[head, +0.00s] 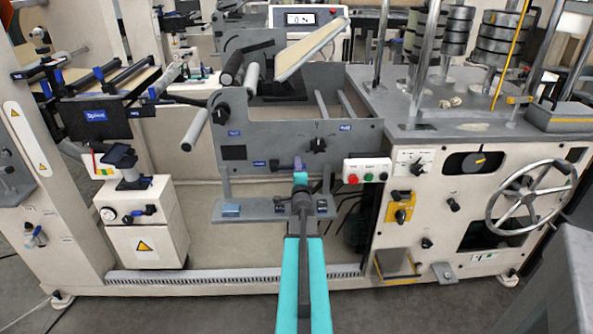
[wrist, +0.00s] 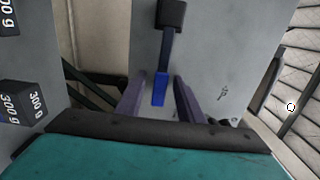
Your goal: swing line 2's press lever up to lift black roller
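In the wrist view a lever hangs from a black block (wrist: 172,14), with a dark shaft and a bright blue grip (wrist: 160,89) pointing down towards me. My gripper (wrist: 159,98) is open, its purple fingers on either side of the blue grip, with a visible gap to each finger. In the head view my gripper (head: 287,165) is at the lower front of the middle unit's grey plate (head: 350,135); the lever is not clear there, hidden by or merged with the gripper. A black roller (head: 232,67) sits at the plate's upper left.
Black blocks marked 300 g (wrist: 24,101) show left in the wrist view. A handwheel (head: 531,198) is at right. The floor in front is open.

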